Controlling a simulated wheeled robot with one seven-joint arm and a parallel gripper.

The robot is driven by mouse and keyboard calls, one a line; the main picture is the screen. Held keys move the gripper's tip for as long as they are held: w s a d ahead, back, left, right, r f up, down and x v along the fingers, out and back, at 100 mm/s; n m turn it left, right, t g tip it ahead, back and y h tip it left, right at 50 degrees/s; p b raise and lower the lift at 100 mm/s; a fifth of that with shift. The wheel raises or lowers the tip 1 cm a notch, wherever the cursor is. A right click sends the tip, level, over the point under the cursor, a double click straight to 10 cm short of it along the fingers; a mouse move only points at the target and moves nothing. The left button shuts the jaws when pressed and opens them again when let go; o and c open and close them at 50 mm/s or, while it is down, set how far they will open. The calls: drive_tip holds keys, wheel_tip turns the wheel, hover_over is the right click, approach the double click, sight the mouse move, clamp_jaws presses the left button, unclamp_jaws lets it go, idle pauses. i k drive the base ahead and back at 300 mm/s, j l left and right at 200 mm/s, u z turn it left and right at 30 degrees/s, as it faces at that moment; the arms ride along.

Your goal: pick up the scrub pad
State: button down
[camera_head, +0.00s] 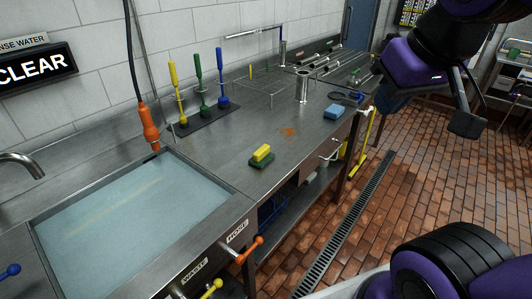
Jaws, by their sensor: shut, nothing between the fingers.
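A green pad with a yellow block on top (261,157), which looks like the scrub pad, lies on the steel counter (225,155) just right of the water-filled sink. A small blue block (333,112), perhaps a sponge, lies farther back near the counter's front edge. My gripper (467,124) is at the upper right, over the tiled floor. It is shut and empty, well apart from the counter and the pad.
The sink (120,215) holds cloudy water. Yellow, green and blue upright tools (200,85), a wire rack (265,88) and a steel cylinder (302,86) stand along the back. Orange and yellow valve handles (250,250) jut from the front. Counter around the pad is clear.

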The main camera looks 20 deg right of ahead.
sight(262, 157)
drive_tip(key=i+l+u, duration=0.55)
drive_tip(key=l+u, duration=0.15)
